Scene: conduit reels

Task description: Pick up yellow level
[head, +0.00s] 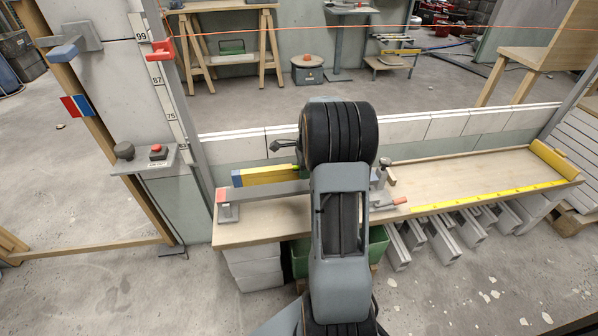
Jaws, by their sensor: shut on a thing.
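A yellow level (266,175) with a blue left end shows just left of my arm in the head view, over the left part of the wooden workbench (440,178). Its right end goes out of sight behind my arm. A long grey bar with a red end lies in front of it. I cannot tell whether the level touches the bench or is raised. My arm covers the middle of the bench, and my gripper is hidden behind it. A small dark hooked part (284,146) sticks out left of the arm; what it belongs to is unclear.
A yellow block (552,158) lies at the bench's right end, and a yellow measuring strip (486,198) runs along its front edge. A red-tipped clamp (381,179) stands right of my arm. A green crate (377,243) and grey channel pieces (440,238) are below. The bench's right half is mostly clear.

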